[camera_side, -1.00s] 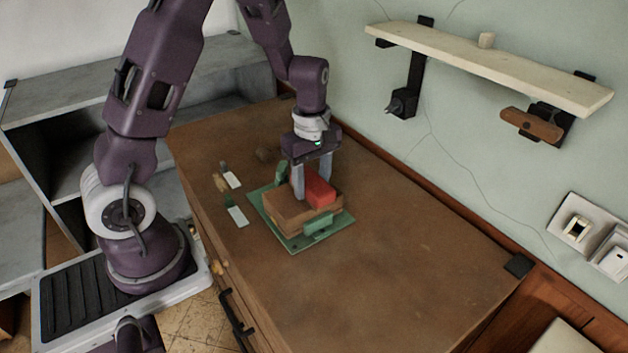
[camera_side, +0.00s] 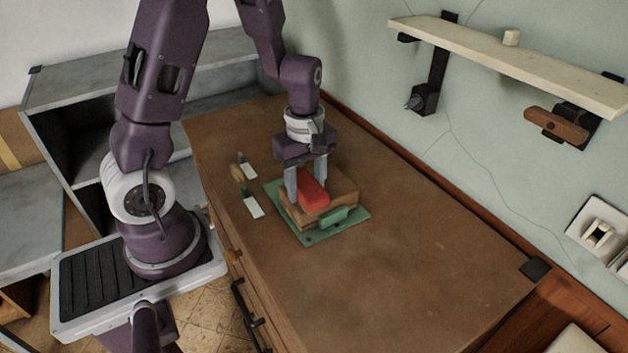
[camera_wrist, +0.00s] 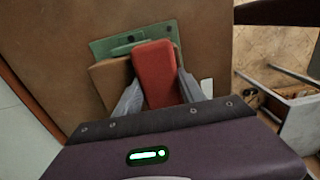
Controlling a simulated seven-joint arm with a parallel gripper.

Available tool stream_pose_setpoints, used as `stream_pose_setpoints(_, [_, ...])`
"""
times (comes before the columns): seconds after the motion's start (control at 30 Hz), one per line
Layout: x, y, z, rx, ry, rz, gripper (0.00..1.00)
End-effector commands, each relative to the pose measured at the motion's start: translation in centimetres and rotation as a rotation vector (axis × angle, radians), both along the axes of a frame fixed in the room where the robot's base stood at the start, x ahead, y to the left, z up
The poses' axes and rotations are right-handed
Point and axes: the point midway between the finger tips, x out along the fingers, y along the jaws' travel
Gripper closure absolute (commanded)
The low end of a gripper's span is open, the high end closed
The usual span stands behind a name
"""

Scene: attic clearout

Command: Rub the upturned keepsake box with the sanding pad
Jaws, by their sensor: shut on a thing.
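The upturned keepsake box (camera_side: 345,193) is a brown wooden block lying on a green holder (camera_side: 273,190) on the dresser top. It also shows in the wrist view (camera_wrist: 108,80). The red sanding pad (camera_side: 313,194) is on top of the box and seems to touch it. My gripper (camera_side: 308,187) is shut on the pad, one grey finger on each side. In the wrist view the pad (camera_wrist: 155,72) sits between the fingers. The pad's underside is hidden.
The brown dresser top (camera_side: 420,240) is clear to the front and right. White cards (camera_side: 253,207) and small items lie left of the holder. A pale wall shelf (camera_side: 530,65) with a small block is at the back right. A grey shelf unit (camera_side: 75,85) stands behind my arm.

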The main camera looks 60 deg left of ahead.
Motion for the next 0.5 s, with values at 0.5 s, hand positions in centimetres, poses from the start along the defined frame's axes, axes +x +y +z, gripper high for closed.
stream_pose_setpoints(0.5, [-0.46, -0.02, -0.05, -0.001, 0.003, -0.001, 0.92])
